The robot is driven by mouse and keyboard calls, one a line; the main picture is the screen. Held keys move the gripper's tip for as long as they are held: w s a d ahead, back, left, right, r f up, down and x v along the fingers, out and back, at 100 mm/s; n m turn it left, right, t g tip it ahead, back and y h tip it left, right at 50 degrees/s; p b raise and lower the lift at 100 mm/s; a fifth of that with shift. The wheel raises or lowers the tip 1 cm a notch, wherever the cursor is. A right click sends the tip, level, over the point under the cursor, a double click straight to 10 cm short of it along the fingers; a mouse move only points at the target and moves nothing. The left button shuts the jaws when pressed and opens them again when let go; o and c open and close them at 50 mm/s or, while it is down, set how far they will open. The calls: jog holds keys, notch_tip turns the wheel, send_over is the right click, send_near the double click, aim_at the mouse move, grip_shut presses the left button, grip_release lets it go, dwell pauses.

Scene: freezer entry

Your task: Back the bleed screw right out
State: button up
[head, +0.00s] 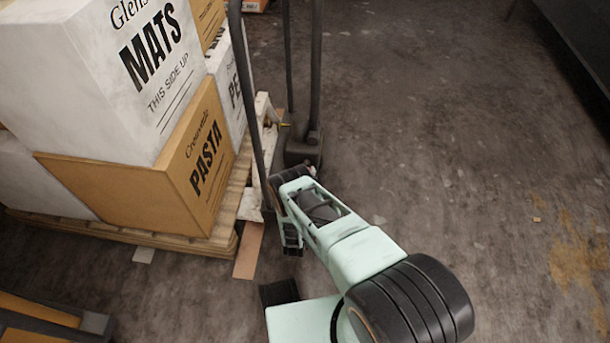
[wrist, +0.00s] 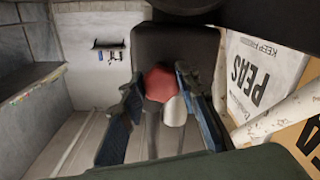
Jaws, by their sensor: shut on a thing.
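A round red knob (wrist: 160,83), the likely bleed screw, sits against the dark pump housing (wrist: 168,45) in the wrist view. A short silver cylinder (wrist: 176,111) shows just below and right of it. My gripper (wrist: 158,86) has its blue-padded fingers on either side of the knob, shut on it. The knob's threaded part is hidden. In the head view, the housing (head: 304,150) stands at the foot of the dark upright bars, and my arm reaches to it. The fingertips and the knob cannot be made out there.
A wooden pallet (head: 175,243) stacked with boxes, including a PASTA box (head: 150,195) and a MATS box (head: 95,85), stands close on the left. A PEAS box (wrist: 262,80) is beside the housing. The concrete floor (head: 440,130) on the right is open.

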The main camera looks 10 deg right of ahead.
jog(key=shift+w+a+r+n, duration=0.1)
jog(key=shift+r+n, duration=0.1)
jog(key=shift+n, duration=5.2)
jog(key=shift+w+r+n, duration=0.1)
jog(key=shift+r+n, duration=0.05)
jog(key=shift+n, duration=5.25)
jog(key=shift+a+r+n, duration=0.1)
jog(key=shift+r+n, duration=0.1)
jog(key=shift+n, duration=5.5)
jog(key=o, duration=0.9)
jog(key=shift+d, duration=0.1)
jog(key=shift+o, duration=1.1)
jog(key=shift+s+f, duration=0.1)
